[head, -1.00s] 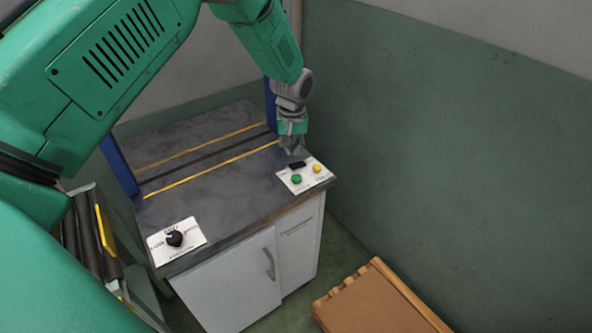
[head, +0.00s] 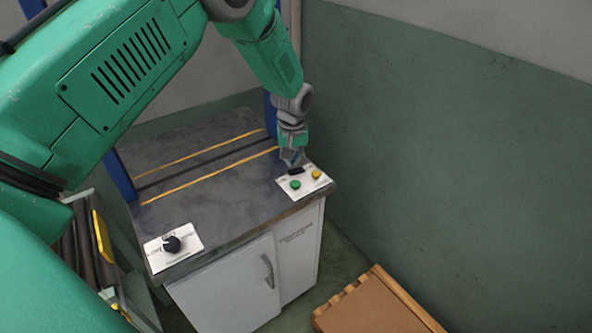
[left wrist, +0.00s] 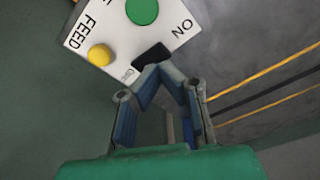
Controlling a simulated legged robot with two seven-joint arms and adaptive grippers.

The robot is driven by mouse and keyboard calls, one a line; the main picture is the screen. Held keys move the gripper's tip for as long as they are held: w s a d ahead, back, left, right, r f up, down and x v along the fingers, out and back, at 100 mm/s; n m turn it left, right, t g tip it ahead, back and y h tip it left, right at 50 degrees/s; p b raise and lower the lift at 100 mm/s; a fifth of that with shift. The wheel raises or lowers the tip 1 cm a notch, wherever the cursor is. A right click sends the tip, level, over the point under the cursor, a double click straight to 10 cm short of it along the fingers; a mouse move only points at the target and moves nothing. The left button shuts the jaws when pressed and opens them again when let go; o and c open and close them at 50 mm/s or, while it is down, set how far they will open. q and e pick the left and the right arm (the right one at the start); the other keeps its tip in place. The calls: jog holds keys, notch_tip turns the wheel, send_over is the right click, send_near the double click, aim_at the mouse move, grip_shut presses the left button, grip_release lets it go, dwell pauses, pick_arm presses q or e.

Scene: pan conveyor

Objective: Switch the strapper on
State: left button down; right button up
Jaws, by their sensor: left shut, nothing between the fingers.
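The strapper is a cabinet with a dark worktop (head: 225,190) and blue uprights. On its right front corner lies a white panel (head: 316,186) with a black switch (head: 296,171), a green button (head: 295,184) and a yellow button (head: 316,174). In the left wrist view the panel reads ON and FEED, beside the green button (left wrist: 141,11), yellow button (left wrist: 99,55) and black switch (left wrist: 150,58). My left gripper (head: 292,163) is shut and empty, its tips (left wrist: 160,68) right at the switch's edge. I cannot tell whether they touch it. My right gripper is out of view.
A white plate with a black knob (head: 172,244) sits on the worktop's left front corner. Yellow lines and a dark slot cross the top. A brown slatted crate (head: 372,303) stands on the floor at the right front. A green wall rises close on the right.

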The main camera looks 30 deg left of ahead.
aim_at(292, 171)
pick_arm(q)
jog(key=shift+d, duration=0.1)
dwell(0.6)
jog(key=shift+f+b, duration=0.75)
jog(key=shift+f, duration=0.65)
dwell(0.5)
jog(key=shift+r+p, duration=2.85)
jog(key=shift+r, duration=0.7)
